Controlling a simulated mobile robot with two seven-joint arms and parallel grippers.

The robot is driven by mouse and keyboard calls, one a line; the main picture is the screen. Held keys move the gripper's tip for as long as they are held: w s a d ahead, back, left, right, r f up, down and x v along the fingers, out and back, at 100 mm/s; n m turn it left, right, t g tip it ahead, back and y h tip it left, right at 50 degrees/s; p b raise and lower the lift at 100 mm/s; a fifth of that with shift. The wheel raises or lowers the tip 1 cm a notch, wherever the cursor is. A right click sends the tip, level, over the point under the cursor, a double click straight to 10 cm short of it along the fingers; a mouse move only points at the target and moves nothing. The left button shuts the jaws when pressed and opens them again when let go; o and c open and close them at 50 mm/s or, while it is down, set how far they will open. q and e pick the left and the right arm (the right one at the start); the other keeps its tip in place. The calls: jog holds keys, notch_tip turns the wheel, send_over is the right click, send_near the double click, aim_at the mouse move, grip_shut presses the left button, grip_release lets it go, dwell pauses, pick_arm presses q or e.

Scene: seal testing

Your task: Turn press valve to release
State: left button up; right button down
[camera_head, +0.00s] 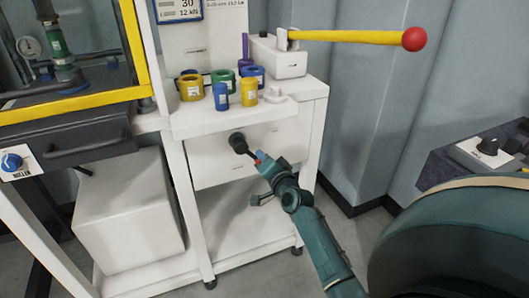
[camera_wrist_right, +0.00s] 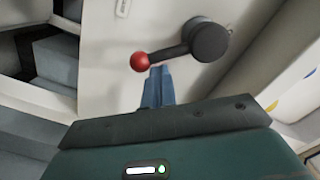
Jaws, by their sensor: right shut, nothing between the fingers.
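The press valve is a black round hub (camera_head: 238,141) with a short dark lever and a red ball tip (camera_head: 258,160), on the white front panel of the press bench. In the right wrist view the hub (camera_wrist_right: 208,40) is at upper right and its lever runs left to the red ball (camera_wrist_right: 139,61). My right gripper (camera_head: 263,160) is at the lever's ball end in the head view. Its blue fingers (camera_wrist_right: 157,85) are shut and empty, just below the lever beside the ball. I cannot tell whether they touch it. My left gripper is not in view.
Coloured cylinders and rings, such as a yellow ring (camera_head: 191,87), stand on the bench top above the valve. A yellow press handle with a red knob (camera_head: 414,39) reaches right above. A white box (camera_head: 129,210) sits at lower left, and a control box (camera_head: 488,148) is at right.

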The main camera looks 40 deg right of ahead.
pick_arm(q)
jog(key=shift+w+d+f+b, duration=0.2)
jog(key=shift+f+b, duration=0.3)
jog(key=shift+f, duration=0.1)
pick_arm(e)
jog(key=a+f+m, duration=0.1)
jog(key=m, duration=0.1)
jog(key=a+f+m, duration=0.1)
jog(key=m, duration=0.2)
jog(key=a+m, duration=0.1)
jog(key=m, duration=0.1)
jog(key=shift+w+a+f+m, duration=0.2)
jog(key=shift+w+f+m, duration=0.2)
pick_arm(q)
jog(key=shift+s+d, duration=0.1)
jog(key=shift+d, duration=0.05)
pick_arm(e)
jog(key=shift+d, duration=0.1)
